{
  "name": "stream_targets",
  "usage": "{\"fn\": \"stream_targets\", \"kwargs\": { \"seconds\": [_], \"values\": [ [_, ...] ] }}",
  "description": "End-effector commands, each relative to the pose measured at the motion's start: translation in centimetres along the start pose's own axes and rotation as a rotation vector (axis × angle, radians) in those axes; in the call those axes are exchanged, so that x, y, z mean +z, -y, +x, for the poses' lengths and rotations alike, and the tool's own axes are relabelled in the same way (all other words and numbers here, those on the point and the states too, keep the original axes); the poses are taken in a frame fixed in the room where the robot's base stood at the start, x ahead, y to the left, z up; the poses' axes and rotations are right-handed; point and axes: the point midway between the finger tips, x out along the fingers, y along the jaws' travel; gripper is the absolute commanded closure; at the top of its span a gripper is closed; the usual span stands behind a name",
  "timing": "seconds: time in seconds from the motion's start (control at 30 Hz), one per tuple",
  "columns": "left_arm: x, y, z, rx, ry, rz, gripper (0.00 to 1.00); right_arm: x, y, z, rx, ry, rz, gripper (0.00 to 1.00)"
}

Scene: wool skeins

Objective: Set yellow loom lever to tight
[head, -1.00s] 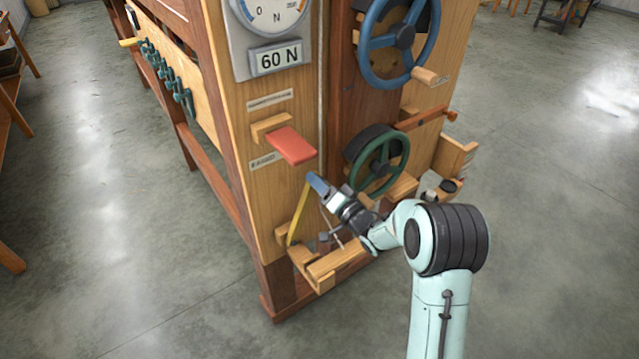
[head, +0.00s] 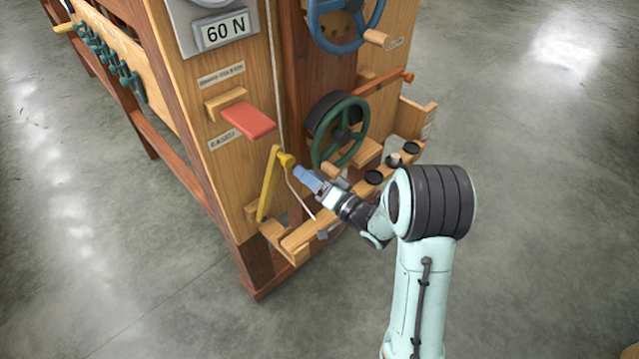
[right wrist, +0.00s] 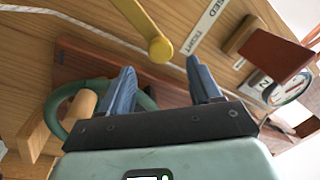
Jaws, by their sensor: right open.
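The yellow lever (head: 269,188) is on the wooden front of the loom, under the red paddle, slanting up to a round knob. My right gripper (head: 303,176) is just right of the knob in the head view. Its blue fingers are open, with nothing between them (right wrist: 163,84). My left gripper is out of view.
A red paddle (head: 249,121) juts out above the lever. A green handwheel (head: 341,132) is close to the right, with a blue wheel (head: 343,20) above. A wooden ledge (head: 295,243) lies below. A display (head: 226,30) reads 60 N. Open floor surrounds the loom.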

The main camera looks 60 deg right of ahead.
Motion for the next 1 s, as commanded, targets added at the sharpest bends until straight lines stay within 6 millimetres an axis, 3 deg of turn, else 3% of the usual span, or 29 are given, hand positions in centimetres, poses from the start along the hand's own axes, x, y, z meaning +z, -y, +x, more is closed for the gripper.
{"fn": "stream_targets", "kwargs": {
  "seconds": [0.1,0.3,1.0],
  "values": [
    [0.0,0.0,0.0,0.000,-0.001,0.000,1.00,0.0,0.0,-1.9,0.002,-0.001,0.000,0.37],
    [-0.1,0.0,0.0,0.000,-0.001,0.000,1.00,0.0,0.1,-3.3,-0.001,-0.001,0.000,0.37],
    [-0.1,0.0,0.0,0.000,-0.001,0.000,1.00,0.0,0.1,-3.4,-0.002,0.000,0.000,0.37]
  ]
}}
